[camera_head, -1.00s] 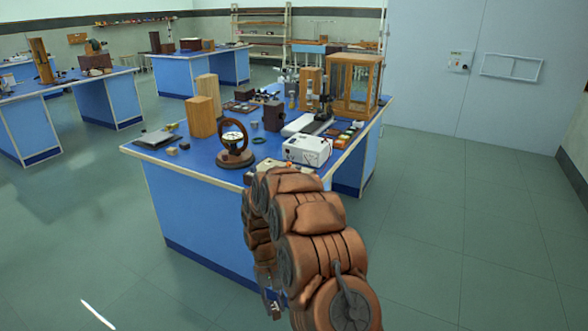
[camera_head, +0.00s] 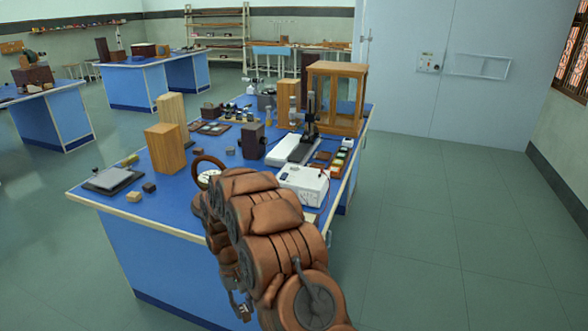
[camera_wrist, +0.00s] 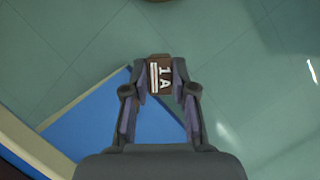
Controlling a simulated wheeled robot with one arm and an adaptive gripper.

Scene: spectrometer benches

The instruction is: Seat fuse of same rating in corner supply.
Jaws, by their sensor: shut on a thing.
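My gripper (camera_wrist: 159,100) is shut on a small dark brown fuse (camera_wrist: 160,76). The fuse has white lettering "1 A" and a white stripe, and sits between the fingertips. In the head view my gripper (camera_head: 241,306) hangs low beside the near blue bench, below its top; the fuse is too small to make out there. A white box-shaped unit (camera_head: 304,180), possibly the supply, stands near the bench's right edge, just beyond my arm. Its fuse socket cannot be made out.
The blue bench (camera_head: 185,265) carries wooden blocks (camera_head: 165,150), a ring instrument (camera_head: 207,178) partly hidden by my arm, a dark flat plate (camera_head: 112,180) and a glass-sided wooden case (camera_head: 336,95). The floor (camera_head: 450,230) to the right is clear.

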